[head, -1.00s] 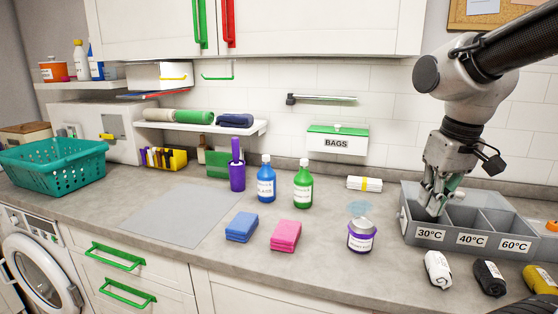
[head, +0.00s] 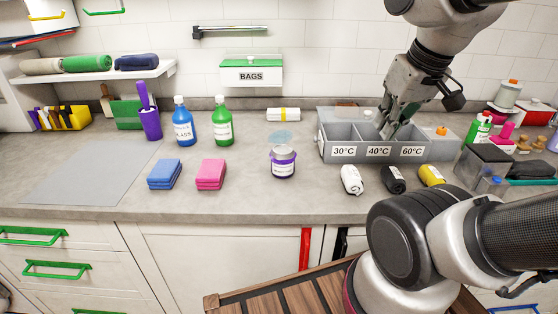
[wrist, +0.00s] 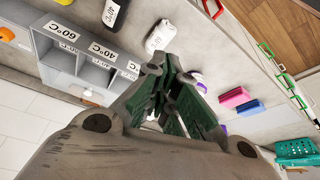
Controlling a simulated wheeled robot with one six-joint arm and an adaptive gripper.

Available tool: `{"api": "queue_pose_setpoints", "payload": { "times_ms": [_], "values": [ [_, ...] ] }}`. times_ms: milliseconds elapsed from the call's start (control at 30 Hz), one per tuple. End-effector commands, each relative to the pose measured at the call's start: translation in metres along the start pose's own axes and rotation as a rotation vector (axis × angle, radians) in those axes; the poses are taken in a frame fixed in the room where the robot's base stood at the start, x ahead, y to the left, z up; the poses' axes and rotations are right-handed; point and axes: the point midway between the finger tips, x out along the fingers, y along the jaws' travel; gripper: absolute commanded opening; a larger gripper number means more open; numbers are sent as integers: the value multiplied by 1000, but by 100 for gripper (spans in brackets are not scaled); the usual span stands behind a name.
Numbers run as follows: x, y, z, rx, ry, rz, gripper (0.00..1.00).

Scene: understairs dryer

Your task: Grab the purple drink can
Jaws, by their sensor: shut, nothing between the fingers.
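A short purple can-like container (head: 283,163) with a white label and grey top stands upright on the counter, left of the grey sorting bin. In the wrist view, white and purple bits beside the fingers are too covered to identify.
The grey bin (head: 341,153) has three compartments. White, black and yellow rolls (head: 352,180) lie before it. Blue and pink sponges (head: 211,173), blue and green bottles (head: 223,122) and a purple brush holder (head: 150,124) stand left. Counter around the container is mostly clear.

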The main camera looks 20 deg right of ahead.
Motion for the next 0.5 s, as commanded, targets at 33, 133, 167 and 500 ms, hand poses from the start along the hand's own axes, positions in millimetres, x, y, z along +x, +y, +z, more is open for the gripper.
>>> {"api": "queue_pose_setpoints", "payload": {
  "times_ms": [33, 133, 167, 500],
  "values": [
    [0, 0, 0, 0, 0, 0, 0],
    [0, 0, 0, 0, 0, 0, 0],
    [0, 0, 0, 0, 0, 0, 0],
    [1, -2, -1, -11, -3, -5, 18]
  ]
}}
